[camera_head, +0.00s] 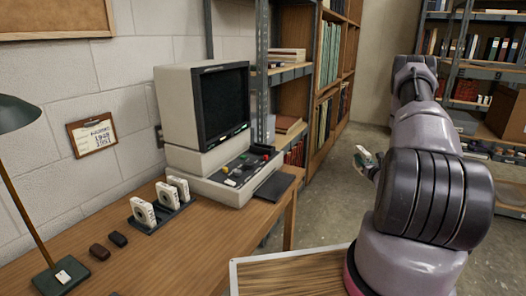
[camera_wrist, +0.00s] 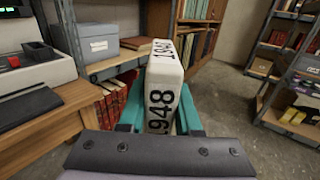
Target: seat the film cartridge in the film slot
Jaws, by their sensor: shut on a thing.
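My gripper (camera_head: 368,165) is held out in the air at the right of the desk, apart from the reader. In the wrist view its teal fingers (camera_wrist: 158,118) are shut on a white film cartridge (camera_wrist: 165,75) marked 1948, which stands out beyond the fingertips. The cartridge also shows small in the head view (camera_head: 362,152). The beige film reader (camera_head: 184,120) with a dark screen stands on the desk. Its control base (camera_head: 235,178) has coloured buttons; I cannot make out the film slot clearly. The reader's edge shows in the wrist view (camera_wrist: 30,72).
The wooden desk (camera_head: 225,232) carries a black rack (camera_head: 165,222) with several white cartridges (camera_head: 144,213), two small dark objects (camera_head: 108,245) and a green lamp (camera_head: 60,276). Shelves (camera_head: 288,75) stand behind. Open floor (camera_head: 330,190) lies between desk and far shelving.

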